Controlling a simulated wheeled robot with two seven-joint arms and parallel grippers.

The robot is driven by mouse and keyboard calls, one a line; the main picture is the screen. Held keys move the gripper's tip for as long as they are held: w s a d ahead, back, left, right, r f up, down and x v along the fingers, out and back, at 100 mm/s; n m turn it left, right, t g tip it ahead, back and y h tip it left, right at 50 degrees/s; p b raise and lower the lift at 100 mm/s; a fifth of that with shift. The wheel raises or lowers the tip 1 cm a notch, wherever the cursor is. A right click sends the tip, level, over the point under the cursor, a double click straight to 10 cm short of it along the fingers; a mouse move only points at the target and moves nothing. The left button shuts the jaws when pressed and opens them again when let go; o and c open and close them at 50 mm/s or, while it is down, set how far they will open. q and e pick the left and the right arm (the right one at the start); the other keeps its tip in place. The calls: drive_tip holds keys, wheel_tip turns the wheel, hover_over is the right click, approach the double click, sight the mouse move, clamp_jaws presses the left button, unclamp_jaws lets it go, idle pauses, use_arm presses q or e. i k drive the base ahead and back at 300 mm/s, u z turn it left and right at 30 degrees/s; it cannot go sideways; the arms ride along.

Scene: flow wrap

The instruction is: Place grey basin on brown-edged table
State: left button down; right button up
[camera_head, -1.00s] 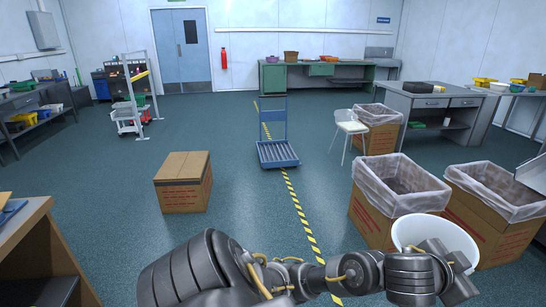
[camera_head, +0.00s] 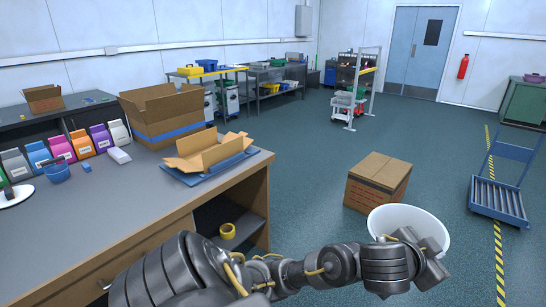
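The grey basin (camera_head: 408,218) looks pale, almost white, and is round. It is held up in the air at the right of the arm, above the floor and in front of the closed carton. My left gripper (camera_head: 434,252) is at the basin's near side and appears shut on its wall; the fingertips are mostly hidden. My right gripper is not in view. The brown-edged table (camera_head: 135,207) fills the left side, with a grey top and brown wooden edge. Its front middle part is bare.
On the table are a blue bowl (camera_head: 56,171), several coloured pouches (camera_head: 83,145), an open carton (camera_head: 165,115) and a smaller open box on a blue tray (camera_head: 214,155). A closed carton (camera_head: 378,180) stands on the floor. A blue cart (camera_head: 498,198) is at the right.

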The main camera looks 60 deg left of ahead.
sight(86, 192)
drive_tip(key=u, duration=2.55)
drive_tip(key=i, duration=0.35)
